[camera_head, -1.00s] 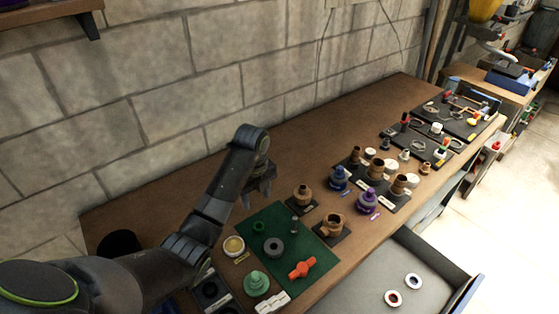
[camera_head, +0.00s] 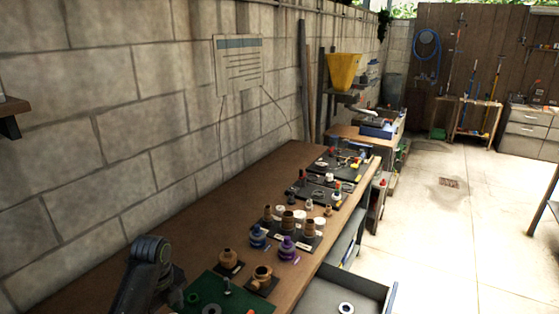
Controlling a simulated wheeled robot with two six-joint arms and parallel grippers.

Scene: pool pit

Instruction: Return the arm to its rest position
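My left arm comes in at the bottom left, over the near end of the wooden workbench (camera_head: 215,205). Its dark wrist rises beside the green mat (camera_head: 205,288). My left gripper (camera_head: 174,297) points down at the lower edge of the picture, left of the mat. Its fingers are dark and partly cut off, so I cannot tell whether they are open or shut. No object shows in it. My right gripper is not in view.
Brown fittings (camera_head: 229,260), a blue fitting (camera_head: 258,237) and a purple fitting (camera_head: 287,247) stand along the bench. A drawer (camera_head: 335,296) is open at the front with a ring in it. A stone wall (camera_head: 110,130) runs behind. The floor (camera_head: 440,230) at right is clear.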

